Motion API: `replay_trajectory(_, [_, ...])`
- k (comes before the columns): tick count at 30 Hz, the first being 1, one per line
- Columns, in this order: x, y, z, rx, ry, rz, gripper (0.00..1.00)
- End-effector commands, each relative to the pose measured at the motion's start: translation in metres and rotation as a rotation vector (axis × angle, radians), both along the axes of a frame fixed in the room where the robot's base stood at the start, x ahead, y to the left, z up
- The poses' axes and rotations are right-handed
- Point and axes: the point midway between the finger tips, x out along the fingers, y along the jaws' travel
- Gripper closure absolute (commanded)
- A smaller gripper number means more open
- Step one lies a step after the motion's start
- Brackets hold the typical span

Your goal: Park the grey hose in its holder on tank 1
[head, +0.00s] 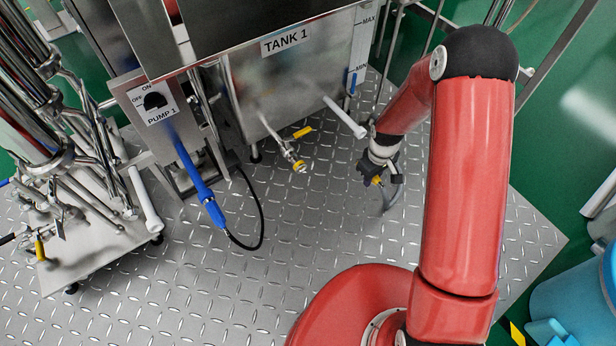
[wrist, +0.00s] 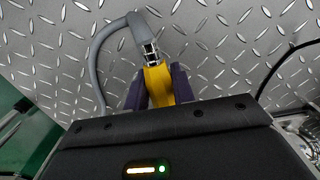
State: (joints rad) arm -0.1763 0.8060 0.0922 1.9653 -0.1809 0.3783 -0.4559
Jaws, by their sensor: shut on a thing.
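My gripper (head: 377,178) is shut on the yellow end piece of the grey hose (head: 391,196) and holds it right of tank 1. In the wrist view the yellow piece (wrist: 157,83) sits between the two dark fingers of my gripper (wrist: 156,88), and the grey hose (wrist: 103,42) bends away to the left. Tank 1 (head: 262,98) is a steel box with a labelled front. A white tube (head: 345,118) sticks out from its lower right front, left of my gripper and apart from it. I cannot tell whether this tube is the holder.
A valve with a yellow handle (head: 302,132) juts from the tank's front. A blue-gripped hose (head: 203,190) with a black cable hangs by the pump 1 box (head: 150,112). Steel piping stands at the left. The tread-plate floor (head: 310,235) in front is clear. A blue bin (head: 575,300) stands lower right.

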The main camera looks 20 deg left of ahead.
Motion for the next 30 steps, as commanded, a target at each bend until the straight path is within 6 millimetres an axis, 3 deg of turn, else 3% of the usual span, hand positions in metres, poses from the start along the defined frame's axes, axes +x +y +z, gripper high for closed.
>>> replay_trajectory(30, [0.047, -0.04, 0.0, 0.001, -0.002, -0.002, 1.0])
